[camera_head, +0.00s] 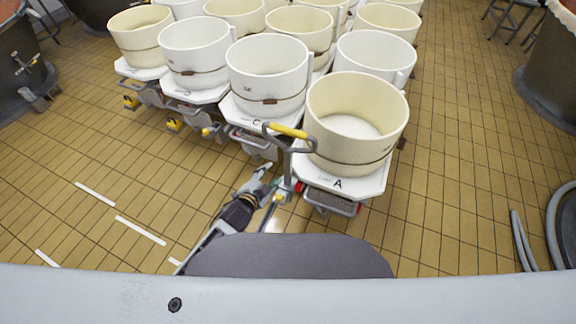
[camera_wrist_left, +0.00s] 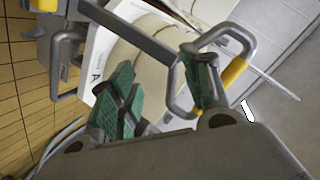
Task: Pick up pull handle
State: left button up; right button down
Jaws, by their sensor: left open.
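The pull handle (camera_head: 288,131) is a grey loop with a yellow grip, on a post at the front left of the cart marked A (camera_head: 338,184). In the left wrist view the handle's yellow grip (camera_wrist_left: 233,72) shows at right, beyond the right-hand green-padded finger. That finger overlaps the loop in the picture; I cannot tell if it touches. My left gripper (camera_head: 268,177) is open and empty, below the handle and left of its post. Its spread fingers (camera_wrist_left: 160,88) show in the left wrist view, with the grey shaft between and behind them. My right gripper is not in view.
A cream tub (camera_head: 356,115) stands on cart A. Several similar carts with white and cream tubs, such as the white tub (camera_head: 268,75), crowd behind and left. Copper vats (camera_head: 553,75) stand at the sides. Grey hoses (camera_head: 522,240) lie at right. Tiled floor is clear at front left.

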pick_arm(q)
notch_tip(320, 180, up, 12)
jog(key=d+m+t, duration=0.1)
jog(key=m, duration=0.7)
jog(key=shift+w+d+f+m+t, duration=0.25)
jog(key=shift+w+d+m+t, duration=0.05)
jog(key=shift+w+t, duration=0.15)
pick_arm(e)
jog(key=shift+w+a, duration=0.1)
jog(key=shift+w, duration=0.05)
pick_arm(q)
jog(key=shift+w, duration=0.1)
jog(key=x, duration=0.8)
jog(key=shift+w+d, duration=0.2)
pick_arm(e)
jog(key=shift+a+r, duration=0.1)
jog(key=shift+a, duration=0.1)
pick_arm(q)
jog(key=shift+f, duration=0.1)
